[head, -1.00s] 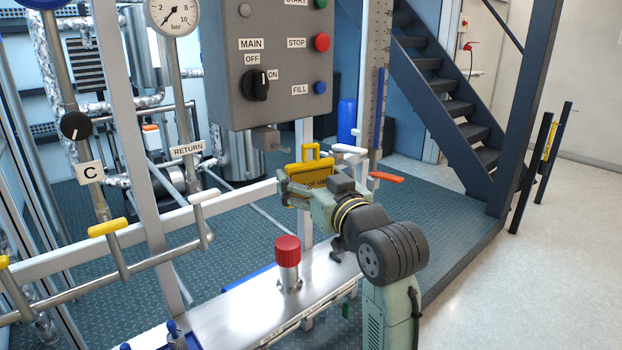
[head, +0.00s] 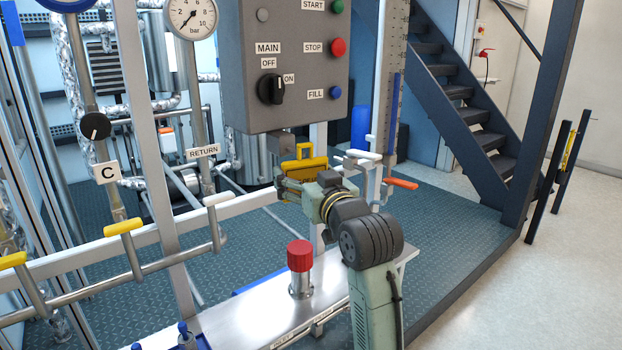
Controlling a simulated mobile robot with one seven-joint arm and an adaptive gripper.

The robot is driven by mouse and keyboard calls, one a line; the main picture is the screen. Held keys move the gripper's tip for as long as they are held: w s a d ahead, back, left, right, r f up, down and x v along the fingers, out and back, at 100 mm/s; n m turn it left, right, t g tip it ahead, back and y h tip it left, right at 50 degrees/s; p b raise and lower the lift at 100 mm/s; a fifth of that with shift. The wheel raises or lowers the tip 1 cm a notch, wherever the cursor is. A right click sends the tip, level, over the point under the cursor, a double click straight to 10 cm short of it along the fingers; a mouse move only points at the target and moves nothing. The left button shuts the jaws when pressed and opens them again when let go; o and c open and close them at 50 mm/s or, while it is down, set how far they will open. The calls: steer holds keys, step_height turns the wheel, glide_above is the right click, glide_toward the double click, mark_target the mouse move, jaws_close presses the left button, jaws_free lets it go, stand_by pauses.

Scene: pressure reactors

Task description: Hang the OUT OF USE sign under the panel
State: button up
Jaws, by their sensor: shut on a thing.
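The yellow OUT OF USE sign (head: 291,168), with a loop handle on top, is in the head view just below the grey control panel (head: 240,60). My gripper (head: 290,186) is shut on the sign and holds it upright. Its lettering is mostly hidden by the gripper. A small grey bracket (head: 279,144) sticks out under the panel's bottom edge. The sign's handle is close to the right of this bracket in the picture. I cannot tell whether they touch.
A steel bench with a red-capped fitting (head: 300,256) stands below my arm. White and orange valve levers (head: 400,184) are right of the gripper. A rail with yellow and white handles (head: 123,227) runs left. Open floor lies at right.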

steer(key=shift+w+a+f, duration=0.1)
steer(key=shift+w+a, duration=0.65)
steer(key=shift+w, duration=0.3)
steer(key=shift+w+a+f, duration=0.3)
steer(key=shift+w+f, duration=0.1)
steer(key=shift+w, duration=0.05)
steer(key=o, duration=1.1)
